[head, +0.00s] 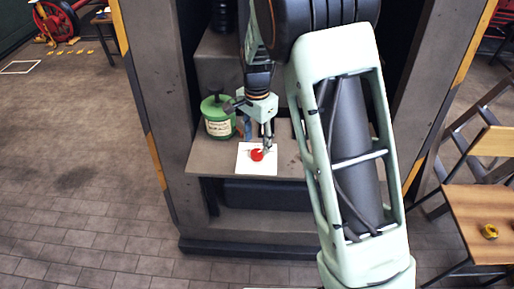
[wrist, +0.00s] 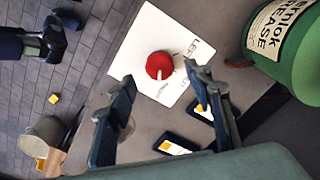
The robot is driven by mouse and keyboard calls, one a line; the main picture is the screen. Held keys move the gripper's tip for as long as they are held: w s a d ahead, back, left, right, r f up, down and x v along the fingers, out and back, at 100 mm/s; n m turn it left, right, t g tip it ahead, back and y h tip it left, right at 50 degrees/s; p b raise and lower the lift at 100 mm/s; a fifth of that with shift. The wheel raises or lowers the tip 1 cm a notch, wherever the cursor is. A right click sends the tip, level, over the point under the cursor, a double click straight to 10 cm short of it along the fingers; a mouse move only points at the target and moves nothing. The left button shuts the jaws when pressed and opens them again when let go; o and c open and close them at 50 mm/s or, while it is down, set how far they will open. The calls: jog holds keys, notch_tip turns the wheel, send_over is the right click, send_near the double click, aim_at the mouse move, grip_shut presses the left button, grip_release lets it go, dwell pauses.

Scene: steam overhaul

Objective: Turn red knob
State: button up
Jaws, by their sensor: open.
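The red knob (head: 257,155) is a small round knob with a pale pointer line, set on a white plate (head: 246,166) on the grey shelf. In the wrist view the knob (wrist: 159,66) sits beyond the fingertips, near the middle of the white plate (wrist: 146,34), which carries partly readable lettering. My gripper (head: 267,146) hangs just above and beside the knob in the head view. In the wrist view my gripper (wrist: 163,85) has its two fingers spread wide with nothing between them. The knob appears apart from both fingers.
A green grease can (head: 217,119) stands on the shelf left of my gripper; it also shows in the wrist view (wrist: 290,45). Two dark items with yellow and white faces (wrist: 172,145) lie near the right finger.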

aim_at(257, 152)
notch_tip(257, 152, up, 8)
jog(key=shift+f, duration=0.15)
dwell(0.4)
